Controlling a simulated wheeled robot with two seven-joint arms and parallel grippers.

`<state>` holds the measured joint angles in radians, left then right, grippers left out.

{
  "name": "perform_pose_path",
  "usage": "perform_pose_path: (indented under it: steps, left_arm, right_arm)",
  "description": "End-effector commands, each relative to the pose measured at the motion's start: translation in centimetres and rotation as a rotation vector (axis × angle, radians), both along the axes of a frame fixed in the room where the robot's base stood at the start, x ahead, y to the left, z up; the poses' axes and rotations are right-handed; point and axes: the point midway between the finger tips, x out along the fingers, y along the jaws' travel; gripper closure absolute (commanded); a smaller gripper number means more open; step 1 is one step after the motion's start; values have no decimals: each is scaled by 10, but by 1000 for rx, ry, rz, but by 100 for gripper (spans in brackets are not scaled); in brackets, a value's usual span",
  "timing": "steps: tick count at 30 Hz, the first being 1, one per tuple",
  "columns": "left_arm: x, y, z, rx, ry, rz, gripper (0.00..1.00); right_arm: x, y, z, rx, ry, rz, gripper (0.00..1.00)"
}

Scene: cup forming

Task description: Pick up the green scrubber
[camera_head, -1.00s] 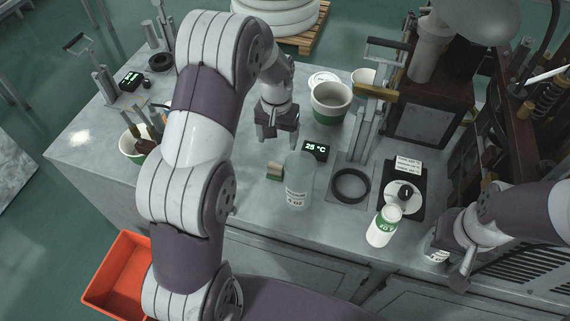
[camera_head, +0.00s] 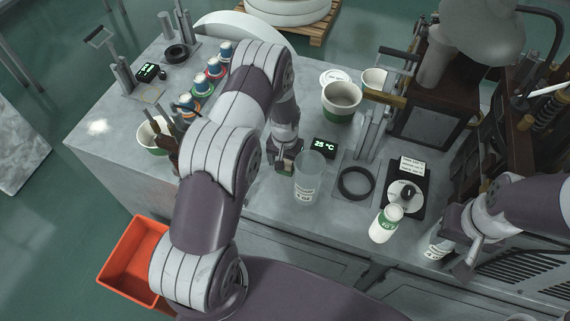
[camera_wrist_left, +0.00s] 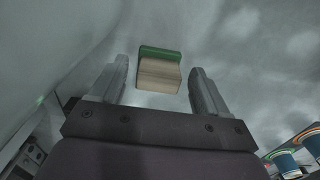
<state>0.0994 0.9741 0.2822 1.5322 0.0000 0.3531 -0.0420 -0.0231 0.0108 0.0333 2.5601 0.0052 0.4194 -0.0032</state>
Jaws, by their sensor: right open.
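The green scrubber, a small block with a green layer on a tan body, shows in the left wrist view (camera_wrist_left: 160,72). It lies on the grey worktop, between the lines of my left gripper's fingers and around their tips, with a gap on both sides. My left gripper (camera_wrist_left: 160,78) is open and empty. In the head view my left gripper (camera_head: 285,165) points down at the worktop and mostly hides the scrubber, left of the clear measuring cup. My right gripper (camera_head: 457,252) is open at the right front, beside a small white cup (camera_head: 437,247).
A clear measuring cup (camera_head: 308,180) and a 25 °C display (camera_head: 324,147) stand close right of my left gripper. Several paint jars (camera_head: 203,85) stand left.

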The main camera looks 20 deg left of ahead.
Motion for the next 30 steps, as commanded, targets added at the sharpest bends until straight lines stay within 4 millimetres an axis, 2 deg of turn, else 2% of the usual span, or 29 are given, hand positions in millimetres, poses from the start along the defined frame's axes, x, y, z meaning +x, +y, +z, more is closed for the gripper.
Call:
perform_pose_path:
  steps: [1, 4, 5, 13, 17, 30]
  left_arm:
    - [0, 0, 0, 0, 0, 0, 40]
    - [0, 0, 0, 0, 0, 0, 72]
    - [0, 0, 0, 0, 0, 0, 79]
    - [0, 0, 1, 0, -1, 0, 79]
    - [2, 0, 10, 0, -4, 0, 79]
    - [1, 0, 88, 0, -3, 0, 79]
  right_arm:
    - [0, 0, 0, 0, 0, 0, 57]
    - [0, 0, 0, 0, 0, 0, 57]
    - [0, 0, 0, 0, 0, 0, 57]
    - [0, 0, -1, 0, 0, 0, 57]
    - [0, 0, -7, 0, 0, 0, 57]
    - [0, 0, -37, 0, 0, 0, 57]
